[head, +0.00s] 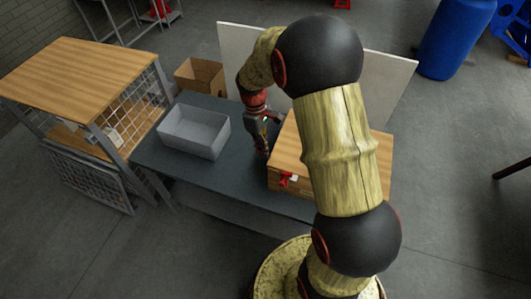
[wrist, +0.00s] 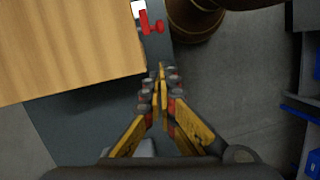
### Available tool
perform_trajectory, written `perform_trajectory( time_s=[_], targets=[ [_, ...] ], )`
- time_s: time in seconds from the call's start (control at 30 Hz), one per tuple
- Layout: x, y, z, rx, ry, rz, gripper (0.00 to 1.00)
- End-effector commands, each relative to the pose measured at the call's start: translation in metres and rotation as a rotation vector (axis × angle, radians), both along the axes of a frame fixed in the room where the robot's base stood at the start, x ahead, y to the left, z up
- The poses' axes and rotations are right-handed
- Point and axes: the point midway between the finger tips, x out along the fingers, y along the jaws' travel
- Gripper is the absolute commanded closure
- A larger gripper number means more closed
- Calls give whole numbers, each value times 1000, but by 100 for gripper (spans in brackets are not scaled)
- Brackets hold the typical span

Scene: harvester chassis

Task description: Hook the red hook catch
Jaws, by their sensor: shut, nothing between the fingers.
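The red hook catch (head: 287,179) is on the front face of a wooden box (head: 288,155) on the grey table. In the wrist view the red catch (wrist: 150,24) shows near the top, beside the edge of the box top (wrist: 70,45). A pale metal plate sits next to it. My gripper (head: 262,150) points down at the left side of the box in the head view. In the wrist view my gripper (wrist: 161,70) has its fingertips together with nothing between them, apart from the catch and near the box corner. Whether the catch is hooked is too small to tell.
A grey bin (head: 194,131) stands on the table (head: 240,185) left of my gripper. A cardboard box (head: 200,74) is behind it, and a white panel (head: 395,85) stands behind the wooden box. A wood-topped rack (head: 80,70) is at the left.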

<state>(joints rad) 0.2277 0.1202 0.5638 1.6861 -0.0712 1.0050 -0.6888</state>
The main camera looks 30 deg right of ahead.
Motion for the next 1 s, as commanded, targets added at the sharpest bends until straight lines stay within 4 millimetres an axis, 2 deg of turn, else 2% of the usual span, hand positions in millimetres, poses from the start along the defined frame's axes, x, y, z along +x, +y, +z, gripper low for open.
perform_trajectory(
  time_s=[0.43, 0.7, 1.0],
  targets=[
    [-21, 0, -86, 1, 3, 0, 100],
    [-45, -13, -99, 0, -1, 0, 100],
    [-50, -15, -101, 0, -1, 0, 100]
  ],
)
